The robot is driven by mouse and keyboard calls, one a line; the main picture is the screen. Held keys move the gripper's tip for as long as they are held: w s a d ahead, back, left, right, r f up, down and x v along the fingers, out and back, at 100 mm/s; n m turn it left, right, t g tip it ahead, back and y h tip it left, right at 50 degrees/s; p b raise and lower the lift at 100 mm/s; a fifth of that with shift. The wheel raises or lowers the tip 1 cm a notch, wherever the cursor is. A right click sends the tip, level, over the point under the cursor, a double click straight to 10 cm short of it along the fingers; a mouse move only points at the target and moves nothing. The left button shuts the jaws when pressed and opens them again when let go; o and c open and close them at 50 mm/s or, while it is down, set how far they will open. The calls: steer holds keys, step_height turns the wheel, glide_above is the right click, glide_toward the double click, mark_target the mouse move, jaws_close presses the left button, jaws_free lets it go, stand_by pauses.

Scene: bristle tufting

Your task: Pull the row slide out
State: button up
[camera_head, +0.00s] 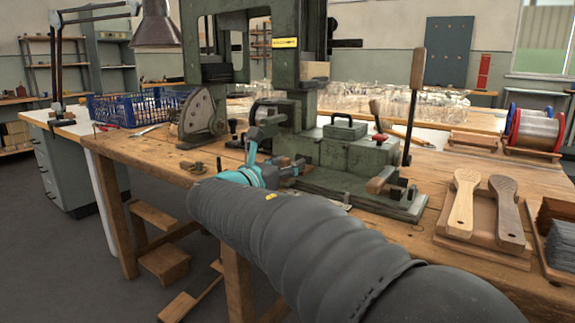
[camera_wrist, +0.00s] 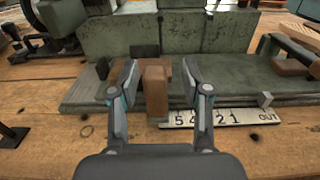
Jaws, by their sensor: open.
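A squared wooden block (camera_wrist: 157,95), which looks like the row slide's handle, stands upright at the front of the green machine base (camera_wrist: 85,93) in the wrist view. A pale scale strip (camera_wrist: 225,116) with several numbers and "OUT" lies to its right; its left end is hidden. My gripper (camera_wrist: 159,79) is open, with one finger on each side of the block and a gap visible at each side. In the head view my gripper (camera_head: 284,168) is at the machine's front edge, and my arm hides much of the slide area.
The green machine (camera_head: 365,152) has an upright lever (camera_head: 413,105) at its right. Two wooden brush bodies (camera_head: 463,203) lie on a tray to the right. A blue crate (camera_head: 135,105) is at the back left. Bare bench top shows left of the machine.

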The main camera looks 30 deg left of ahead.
steer(key=s+a, duration=0.1)
steer(key=s, duration=1)
steer(key=shift+s+a, duration=0.35)
steer(key=shift+s, duration=0.05)
